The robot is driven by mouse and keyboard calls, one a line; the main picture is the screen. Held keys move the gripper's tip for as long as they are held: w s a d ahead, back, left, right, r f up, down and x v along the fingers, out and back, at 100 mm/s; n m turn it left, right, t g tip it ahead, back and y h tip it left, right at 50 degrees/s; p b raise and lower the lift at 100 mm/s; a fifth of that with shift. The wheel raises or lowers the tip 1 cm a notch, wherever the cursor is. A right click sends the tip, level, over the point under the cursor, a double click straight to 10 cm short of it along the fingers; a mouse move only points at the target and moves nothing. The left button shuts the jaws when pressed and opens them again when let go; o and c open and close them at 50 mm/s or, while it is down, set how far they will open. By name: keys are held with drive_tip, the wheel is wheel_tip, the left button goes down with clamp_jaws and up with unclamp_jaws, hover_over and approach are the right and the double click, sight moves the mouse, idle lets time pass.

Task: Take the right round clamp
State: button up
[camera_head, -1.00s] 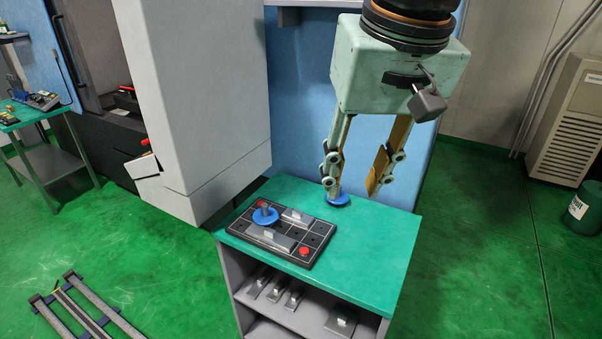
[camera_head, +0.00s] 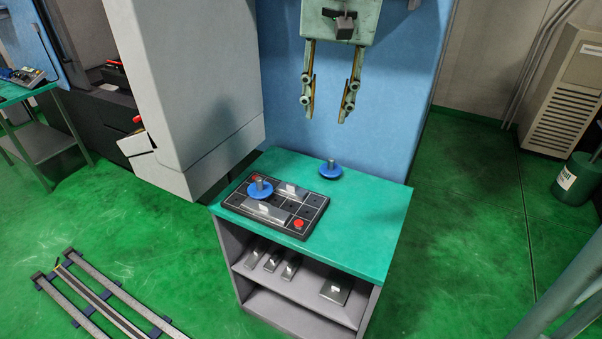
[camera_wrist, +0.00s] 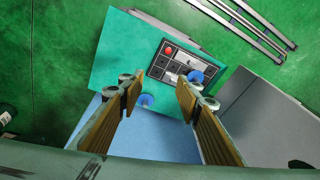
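Two blue round clamps with grey stems show in the head view. The right round clamp (camera_head: 330,170) stands on the bare green tabletop, beside the black fixture plate. The left round clamp (camera_head: 261,188) sits on the plate (camera_head: 309,212). My gripper (camera_head: 325,116) is open and empty, pointing down above and behind the right clamp. In the wrist view, the right clamp (camera_wrist: 147,100) shows between the fingers of my gripper (camera_wrist: 158,88), apart from them. The other clamp (camera_wrist: 204,74) shows farther right there.
The plate holds grey blocks (camera_head: 292,190) and red knobs (camera_head: 298,224). The green-topped cabinet (camera_head: 360,235) has grey parts on its shelf. A large grey machine housing (camera_head: 190,90) stands to the left. A blue panel (camera_head: 385,110) rises behind. The tabletop's right side is clear.

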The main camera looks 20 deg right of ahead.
drive_tip(key=w+d+f+m+p, duration=0.1)
drive_tip(key=w+d+f, duration=0.1)
drive_tip(key=w, duration=0.4)
drive_tip(key=w+d+f+m, duration=0.1)
drive_tip(key=w+d+f, duration=0.1)
drive_tip(key=w, duration=0.3)
drive_tip(key=m+g+p, duration=0.2)
drive_tip(key=m+p, duration=0.2)
drive_tip(key=m, duration=0.3)
hover_over(331, 159)
wheel_tip(331, 159, down, 25)
drive_tip(key=shift+d+f, duration=0.15)
drive_tip(key=shift+f, duration=0.05)
drive_tip(key=shift+f, duration=4.3)
drive_tip(key=shift+f, duration=0.15)
drive_tip(key=shift+f+p, duration=0.45)
drive_tip(key=shift+f, duration=2)
drive_tip(key=shift+c, duration=0.5)
